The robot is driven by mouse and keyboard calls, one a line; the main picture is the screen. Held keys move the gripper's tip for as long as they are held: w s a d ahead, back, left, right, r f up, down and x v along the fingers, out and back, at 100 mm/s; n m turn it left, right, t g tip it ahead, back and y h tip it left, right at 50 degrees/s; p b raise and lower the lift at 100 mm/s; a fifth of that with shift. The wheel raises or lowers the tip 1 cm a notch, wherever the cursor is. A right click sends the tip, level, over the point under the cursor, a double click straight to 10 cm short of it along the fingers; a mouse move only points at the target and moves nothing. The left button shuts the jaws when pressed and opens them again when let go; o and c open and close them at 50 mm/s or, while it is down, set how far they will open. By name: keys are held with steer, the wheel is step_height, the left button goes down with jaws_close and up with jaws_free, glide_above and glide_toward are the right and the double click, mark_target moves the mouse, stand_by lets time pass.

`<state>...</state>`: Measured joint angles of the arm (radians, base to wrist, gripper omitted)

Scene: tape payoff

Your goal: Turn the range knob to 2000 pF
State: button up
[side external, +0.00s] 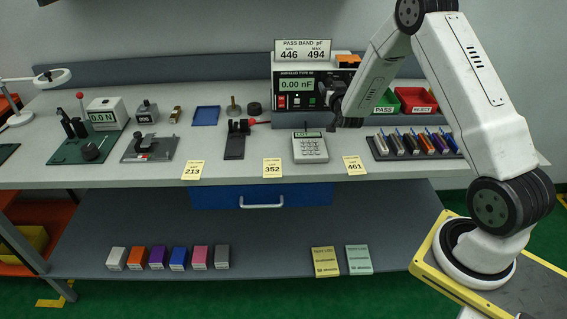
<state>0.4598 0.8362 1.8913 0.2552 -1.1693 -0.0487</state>
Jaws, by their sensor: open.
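The capacitance meter (278,112) stands at the back of the bench, with a green display (297,85) reading 0.00 nF. A sign (303,50) above it reads PASS BAND pF, MIN 446, MAX 494. My gripper (334,106) is at the right part of the meter's front panel. It is open, and I see nothing in it. The range knob cannot be made out; my gripper and wrist cover that part of the panel. Whether the fingers touch the knob, and where it points, I cannot tell.
A green PASS bin (384,101) and a red REJECT bin (416,101) stand right of the meter. A rack of several coloured parts (380,150) lies at right.

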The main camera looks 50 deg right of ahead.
steer(key=shift+w+d, duration=0.25)
jaws_close()
